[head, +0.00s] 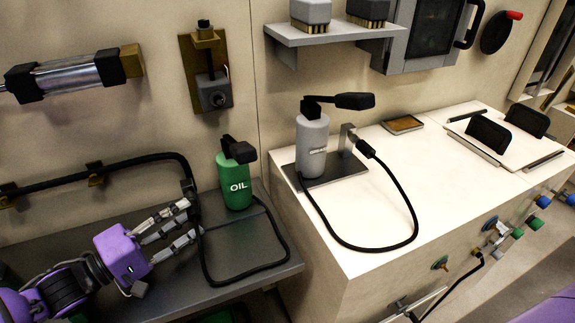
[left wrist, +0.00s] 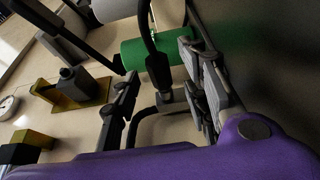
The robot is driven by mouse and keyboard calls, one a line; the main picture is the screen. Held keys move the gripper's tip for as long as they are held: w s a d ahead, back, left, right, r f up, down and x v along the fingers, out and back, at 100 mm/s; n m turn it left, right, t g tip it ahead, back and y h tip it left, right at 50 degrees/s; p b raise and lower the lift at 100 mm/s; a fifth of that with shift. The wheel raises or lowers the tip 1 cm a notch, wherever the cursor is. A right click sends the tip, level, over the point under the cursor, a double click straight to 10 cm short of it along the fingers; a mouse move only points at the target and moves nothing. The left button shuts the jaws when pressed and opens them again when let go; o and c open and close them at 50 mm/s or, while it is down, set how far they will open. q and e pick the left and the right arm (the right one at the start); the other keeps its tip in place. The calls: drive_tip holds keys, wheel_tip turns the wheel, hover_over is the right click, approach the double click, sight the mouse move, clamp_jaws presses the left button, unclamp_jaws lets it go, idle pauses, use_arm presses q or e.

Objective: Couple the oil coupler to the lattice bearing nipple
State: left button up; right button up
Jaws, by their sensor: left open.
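The green oil bottle (head: 235,182) stands upright on the dark lower bench. Its black hose (head: 250,268) loops over the bench and rises to the dark oil coupler (head: 189,188) left of the bottle. My left gripper (head: 190,220) is open, with its fingers reaching toward the coupler and hose. In the left wrist view the dark coupler (left wrist: 170,100) shows between the spread fingers, with the green bottle (left wrist: 152,54) behind. I cannot tell whether any finger touches it. I cannot tell which fitting is the lattice bearing nipple. My right gripper is not in view.
A grey bottle (head: 312,145) with its own looped hose (head: 414,215) stands on the white counter (head: 330,230). Coloured fittings (head: 490,223) line the counter front. A brass-plated wall bracket (head: 213,92) and a thick black pipe (head: 130,163) are above my left arm.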

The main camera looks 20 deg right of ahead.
use_arm(q)
drive_tip(key=shift+x, duration=1.5)
clamp_jaws()
drive_tip(key=c, duration=0.7)
unclamp_jaws()
clamp_jaws()
